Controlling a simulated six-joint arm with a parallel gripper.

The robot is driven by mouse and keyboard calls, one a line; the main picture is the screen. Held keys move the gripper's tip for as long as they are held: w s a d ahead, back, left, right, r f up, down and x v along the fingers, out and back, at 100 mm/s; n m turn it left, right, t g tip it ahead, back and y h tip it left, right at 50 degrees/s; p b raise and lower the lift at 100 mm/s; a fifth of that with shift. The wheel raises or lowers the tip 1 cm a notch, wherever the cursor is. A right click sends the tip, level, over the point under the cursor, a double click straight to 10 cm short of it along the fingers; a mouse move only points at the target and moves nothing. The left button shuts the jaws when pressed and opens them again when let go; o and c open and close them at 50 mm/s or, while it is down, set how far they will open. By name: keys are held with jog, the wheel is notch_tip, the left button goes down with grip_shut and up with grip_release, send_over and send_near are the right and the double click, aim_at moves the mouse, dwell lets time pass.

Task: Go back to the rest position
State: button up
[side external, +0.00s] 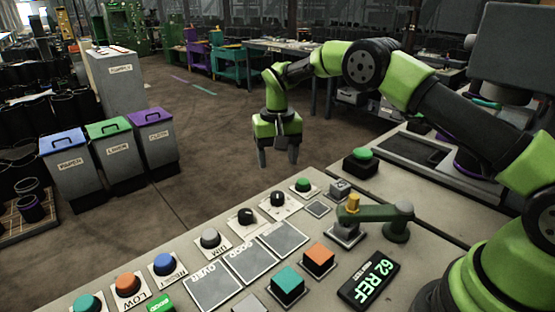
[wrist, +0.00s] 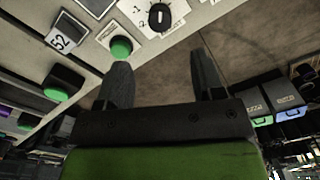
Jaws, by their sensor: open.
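My gripper (side external: 278,158) hangs pointing down from my green and black arm in the side external view. It is at the far edge of the grey panel, and the brown floor shows behind it. In the wrist view my gripper (wrist: 162,80) shows two dark fingers spread apart with nothing between them. Below the fingers in the side view are a green button (side external: 303,185) and a black knob (side external: 278,198). The same green button (wrist: 121,47) and a black knob (wrist: 159,17) show in the wrist view. No rest position marker shows.
A green and yellow test fixture (side external: 375,210) stands on the panel near my arm's base. A green button on a black housing (side external: 360,163) stands behind it. Teal (side external: 288,283) and orange (side external: 318,259) blocks sit in front. Lidded bins (side external: 110,150) stand on the floor.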

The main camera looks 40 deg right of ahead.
jog(key=s+a+r+t+y, duration=0.15)
jog(key=s+r, duration=0.35)
jog(key=r, duration=0.5)
jog(key=s+a+r+t+h, duration=0.1)
jog(key=s+r+t, duration=0.1)
jog(key=s+r, duration=0.55)
jog(key=s+a+r+n+t+y, duration=0.1)
jog(key=s+r+t, duration=0.1)
jog(key=s, duration=1.5)
jog(key=shift+r+t, duration=0.3)
jog(key=shift+t, duration=0.55)
